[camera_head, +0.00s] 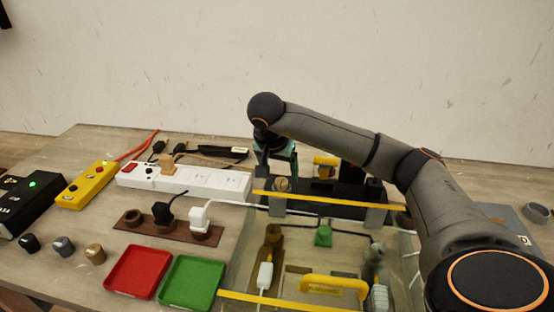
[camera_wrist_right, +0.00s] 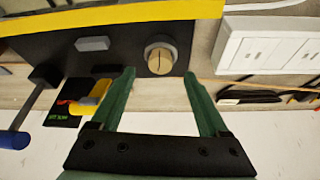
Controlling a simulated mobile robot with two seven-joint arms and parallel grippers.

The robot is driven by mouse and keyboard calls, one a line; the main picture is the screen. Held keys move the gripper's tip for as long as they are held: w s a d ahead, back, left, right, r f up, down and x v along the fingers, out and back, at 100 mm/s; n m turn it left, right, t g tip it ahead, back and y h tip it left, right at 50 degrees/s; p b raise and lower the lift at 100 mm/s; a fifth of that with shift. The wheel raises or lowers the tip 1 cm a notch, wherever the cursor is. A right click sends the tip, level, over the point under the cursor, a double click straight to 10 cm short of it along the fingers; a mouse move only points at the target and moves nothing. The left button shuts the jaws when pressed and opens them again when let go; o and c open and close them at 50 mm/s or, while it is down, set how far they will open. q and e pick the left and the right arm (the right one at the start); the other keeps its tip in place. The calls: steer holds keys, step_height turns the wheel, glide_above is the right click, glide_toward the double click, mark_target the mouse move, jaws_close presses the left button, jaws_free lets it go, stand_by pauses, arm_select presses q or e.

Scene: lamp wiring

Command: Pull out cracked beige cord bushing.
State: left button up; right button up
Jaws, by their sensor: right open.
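The beige cord bushing (camera_wrist_right: 159,61) is a round, tan plug with a dark line across its face. It sits in a pale ring on a dark panel in the right wrist view. In the head view it shows as a small tan top (camera_head: 282,184) behind the yellow bar. My right gripper (camera_wrist_right: 158,76) has green fingers, open and empty, one on each side of the bushing's near side; I see no contact. In the head view the right gripper (camera_head: 277,160) is just behind the bushing, partly hidden by its own wrist. My left gripper is not in view.
A clear-walled box with yellow bars (camera_head: 325,201) surrounds the work area. A white power strip (camera_head: 185,179) lies left of the gripper. A red tray (camera_head: 137,272), a green tray (camera_head: 191,283) and three small round pieces (camera_head: 63,246) stand in front. A yellow-handled part (camera_wrist_right: 92,98) is nearby.

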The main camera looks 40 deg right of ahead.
mark_target(282, 180)
steer(key=shift+x, duration=1.8)
steer(key=shift+c, duration=0.3)
jaws_close()
steer(key=shift+r+p, duration=0.65)
steer(key=shift+r, duration=0.05)
steer(key=shift+r+p, duration=2.05)
steer(key=shift+r, duration=0.25)
